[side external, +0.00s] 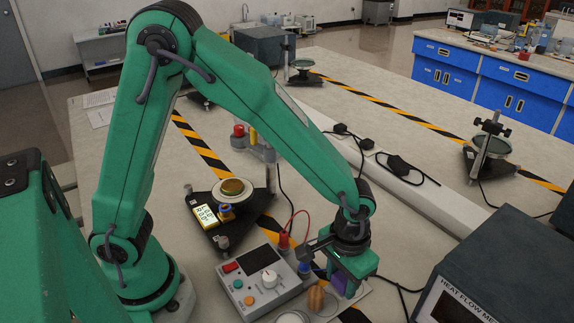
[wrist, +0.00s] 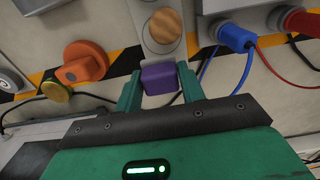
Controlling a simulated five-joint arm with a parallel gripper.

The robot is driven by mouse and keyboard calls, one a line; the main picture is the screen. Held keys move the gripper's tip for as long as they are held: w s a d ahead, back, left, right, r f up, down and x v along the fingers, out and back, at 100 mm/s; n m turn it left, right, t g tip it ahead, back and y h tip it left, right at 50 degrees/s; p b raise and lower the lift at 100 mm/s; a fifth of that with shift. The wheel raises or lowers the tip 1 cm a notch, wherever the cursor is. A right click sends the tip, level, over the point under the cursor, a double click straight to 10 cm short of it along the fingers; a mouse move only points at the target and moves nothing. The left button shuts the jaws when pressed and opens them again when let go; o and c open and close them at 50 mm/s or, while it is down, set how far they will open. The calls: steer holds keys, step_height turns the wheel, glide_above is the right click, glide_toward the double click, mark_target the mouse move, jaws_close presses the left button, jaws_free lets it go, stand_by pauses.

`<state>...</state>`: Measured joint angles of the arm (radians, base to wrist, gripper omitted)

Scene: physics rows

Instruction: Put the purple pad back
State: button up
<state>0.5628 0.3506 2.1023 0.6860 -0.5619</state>
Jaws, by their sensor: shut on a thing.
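In the wrist view the purple pad (wrist: 159,79) is a small block between the two green fingers of my gripper (wrist: 160,88). My gripper is shut on it. In the side view my gripper (side external: 345,284) points down at the right end of the grey control box, and a little of the purple pad (side external: 339,282) shows under it. In the wrist view a round wooden disc (wrist: 165,26) sits on a pale narrow plate just beyond the pad. I cannot tell whether the pad touches the plate or the table.
The control box (side external: 262,283) with a screen and knobs stands left of my gripper. Red and blue plugs (wrist: 238,37) with cables lie close by. An orange knob (wrist: 84,63) is at left in the wrist view. The heat flow meter box (side external: 490,270) stands at right.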

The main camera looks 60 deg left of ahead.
mark_target(339, 290)
steer(key=shift+f, duration=1.95)
steer(key=shift+f, duration=0.1)
steer(key=o, duration=0.9)
steer(key=shift+o, duration=0.2)
steer(key=shift+r, duration=0.2)
step_height(339, 290, up, 12)
steer(key=shift+d+f, duration=0.1)
